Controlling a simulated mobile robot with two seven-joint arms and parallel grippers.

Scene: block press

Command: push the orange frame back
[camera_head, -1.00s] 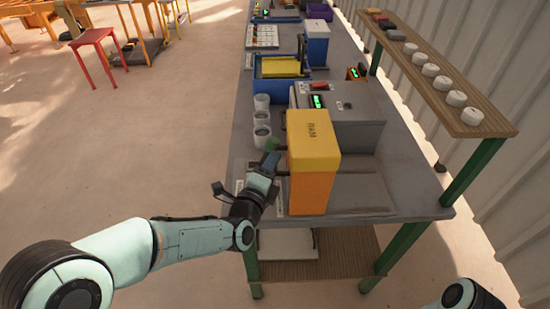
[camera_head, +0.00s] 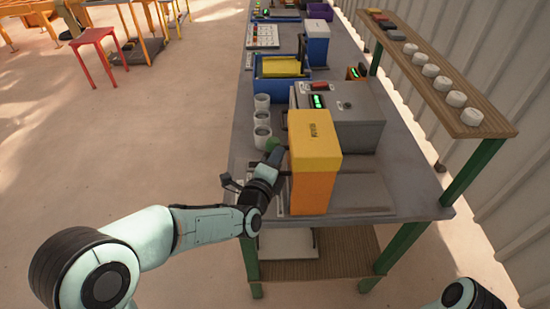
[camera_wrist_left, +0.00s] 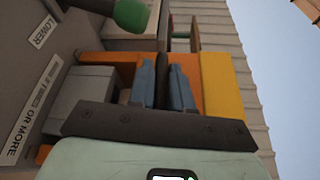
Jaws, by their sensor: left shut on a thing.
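The orange frame (camera_head: 312,187) stands upright on the near end of the grey bench, with a yellow top (camera_head: 315,140) lettered RAM. In the left wrist view its orange face (camera_wrist_left: 210,75) and yellow part (camera_wrist_left: 222,90) lie beyond the fingers. My left gripper (camera_head: 271,165) is at the frame's left side. In the wrist view its two blue fingers (camera_wrist_left: 165,88) are shut on a dark bar (camera_wrist_left: 162,45) in front of the orange face. A green knob (camera_head: 271,144) is just beyond the gripper. My right gripper is out of view.
A grey box with a green display (camera_head: 350,110) stands right behind the frame. A blue tray (camera_head: 282,88) lies farther back. A wooden shelf (camera_head: 440,85) runs along the right.

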